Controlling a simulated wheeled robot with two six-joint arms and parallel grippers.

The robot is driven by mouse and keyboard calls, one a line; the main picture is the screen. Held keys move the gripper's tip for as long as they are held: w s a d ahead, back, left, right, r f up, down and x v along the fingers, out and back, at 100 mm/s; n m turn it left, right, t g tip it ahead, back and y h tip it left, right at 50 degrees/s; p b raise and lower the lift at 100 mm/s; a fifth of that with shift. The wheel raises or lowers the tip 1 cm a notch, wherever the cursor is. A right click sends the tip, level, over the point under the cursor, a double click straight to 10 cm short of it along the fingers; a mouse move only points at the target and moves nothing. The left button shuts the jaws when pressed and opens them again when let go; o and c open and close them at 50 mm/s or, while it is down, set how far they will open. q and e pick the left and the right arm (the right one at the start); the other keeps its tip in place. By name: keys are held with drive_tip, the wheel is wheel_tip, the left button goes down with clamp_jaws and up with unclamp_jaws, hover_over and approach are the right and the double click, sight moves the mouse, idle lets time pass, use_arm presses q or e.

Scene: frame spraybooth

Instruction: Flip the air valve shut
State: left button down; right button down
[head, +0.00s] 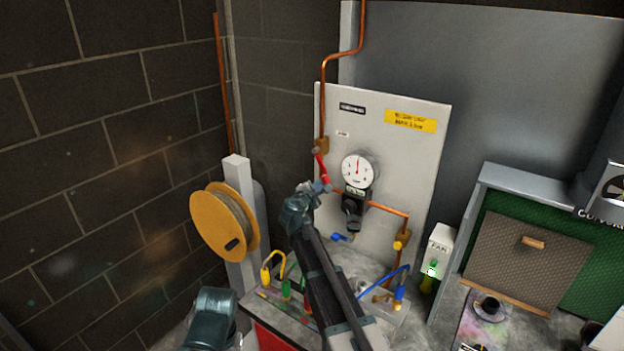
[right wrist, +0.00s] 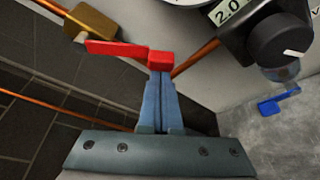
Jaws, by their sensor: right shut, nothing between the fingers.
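The air valve is a brass body (head: 321,145) on the copper pipe at the left of the pale panel, with a red lever (head: 320,166) slanting down and right from it. In the right wrist view, the brass body (right wrist: 91,17) is at the upper left and the red lever (right wrist: 115,49) runs right to a red end block. My right gripper (head: 324,184) is at the lever's free end. Its blue fingers (right wrist: 160,82) are shut with nothing between them, tips at or against the end block; I cannot tell if they touch.
A round gauge (head: 357,170) and black regulator (head: 353,211) sit close right of the lever. A blue-handled valve (head: 343,237) is below. A yellow reel (head: 222,222) stands left on a post. A fan switch box (head: 438,246) is at the right.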

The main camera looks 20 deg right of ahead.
drive_tip(key=s+d+r+n+g+p, duration=0.1)
drive_tip(key=r+n+p, duration=0.1)
drive_tip(key=p, duration=0.1)
drive_tip(key=s+d+r+n+g+h+p, duration=0.1)
drive_tip(key=s+r+n+p, duration=0.1)
drive_tip(key=n+p, duration=0.1)
drive_tip(key=s+d+r+n+g+p, duration=0.1)
drive_tip(key=r+n+p, duration=0.1)
drive_tip(key=r+p, duration=0.1)
drive_tip(key=shift+s+d+g+h, duration=0.15)
drive_tip(key=shift+d+g+h, duration=0.1)
drive_tip(key=shift+g+h, duration=0.05)
drive_tip(key=shift+s+r+n+p, duration=0.15)
drive_tip(key=shift+r+n+p, duration=0.15)
drive_tip(key=shift+r+p, duration=0.3)
drive_tip(key=shift+d, duration=0.1)
drive_tip(key=shift+f, duration=0.1)
wheel_tip(320, 180, down, 5)
drive_tip(key=b, duration=0.4)
drive_tip(key=r+p+v, duration=0.1)
drive_tip(key=p+v, duration=0.2)
drive_tip(key=v, duration=0.7)
drive_tip(key=shift+a, duration=0.2)
drive_tip(key=shift+w, duration=0.2)
